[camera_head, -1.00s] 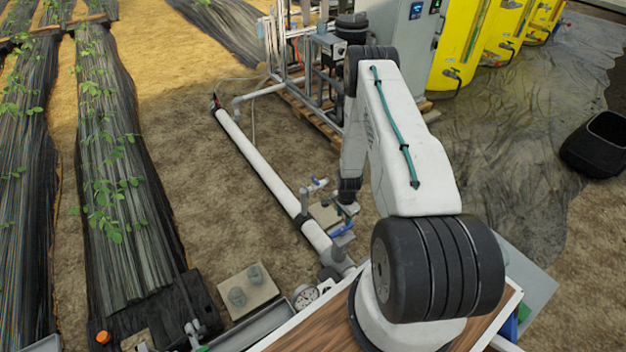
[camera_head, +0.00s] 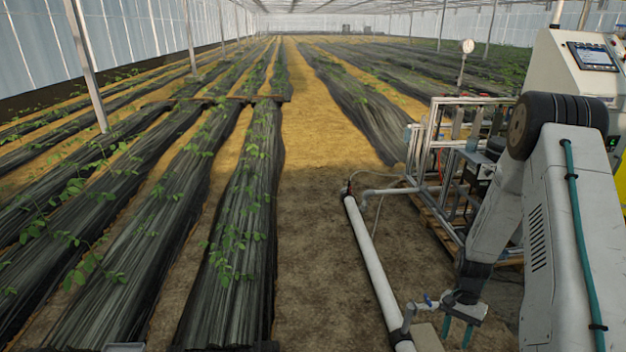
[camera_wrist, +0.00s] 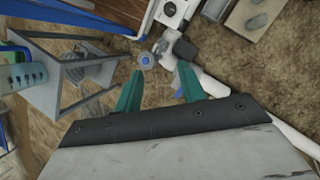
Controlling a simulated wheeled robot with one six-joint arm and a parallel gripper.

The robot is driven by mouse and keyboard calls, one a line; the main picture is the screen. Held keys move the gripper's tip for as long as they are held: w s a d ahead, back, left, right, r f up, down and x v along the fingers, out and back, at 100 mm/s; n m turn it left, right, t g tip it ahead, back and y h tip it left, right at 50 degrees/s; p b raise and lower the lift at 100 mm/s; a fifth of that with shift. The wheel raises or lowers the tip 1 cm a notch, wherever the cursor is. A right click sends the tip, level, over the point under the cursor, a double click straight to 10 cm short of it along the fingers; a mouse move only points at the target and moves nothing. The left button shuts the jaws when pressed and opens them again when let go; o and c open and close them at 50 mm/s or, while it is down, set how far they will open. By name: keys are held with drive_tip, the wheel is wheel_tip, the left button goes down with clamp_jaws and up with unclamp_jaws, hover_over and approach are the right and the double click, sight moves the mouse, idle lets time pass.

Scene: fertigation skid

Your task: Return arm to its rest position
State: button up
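My gripper (camera_head: 458,332) hangs low at the right of the head view, fingers pointing down. In the wrist view my gripper (camera_wrist: 158,85) has its two teal fingers spread apart with nothing between the tips. My arm is bent, with its elbow raised and its forearm reaching down beside the white pipe (camera_head: 372,262). A small valve with a blue handle (camera_head: 429,300) shows just left of my gripper. In the wrist view, a round fitting with a blue centre (camera_wrist: 146,61) shows beyond the fingertips, apart from them. My arm's base is out of view.
A metal-framed skid (camera_head: 436,150) stands behind my forearm, with a grey-white control cabinet (camera_head: 575,70) at right. A grey metal stand (camera_wrist: 75,75) is left of the fingers in the wrist view. Crop rows under black film (camera_head: 235,240) fill the left. Bare soil lies between rows and pipe.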

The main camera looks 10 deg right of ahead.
drive_tip(key=s+a+r+n, duration=0.1)
drive_tip(key=a+r+n, duration=0.15)
drive_tip(key=r, duration=0.55)
drive_tip(key=s+a+r+n+h, duration=0.1)
drive_tip(key=a+r, duration=0.2)
drive_tip(key=r, duration=0.6)
drive_tip(key=s+a+r+n, duration=0.1)
drive_tip(key=a+r+n, duration=0.15)
drive_tip(key=r, duration=0.55)
drive_tip(key=s+a+r+n+t, duration=0.2)
drive_tip(key=s+a+r, duration=0.4)
drive_tip(key=r, duration=0.3)
drive_tip(key=s+a+r+n+t+h, duration=0.1)
drive_tip(key=s+a+r+n+t, duration=0.2)
drive_tip(key=s+a+r, duration=0.3)
drive_tip(key=s+r, duration=0.3)
drive_tip(key=r, duration=0.1)
drive_tip(key=shift+s+r+t, duration=0.25)
drive_tip(key=shift+t, duration=0.05)
drive_tip(key=shift+a, duration=0.1)
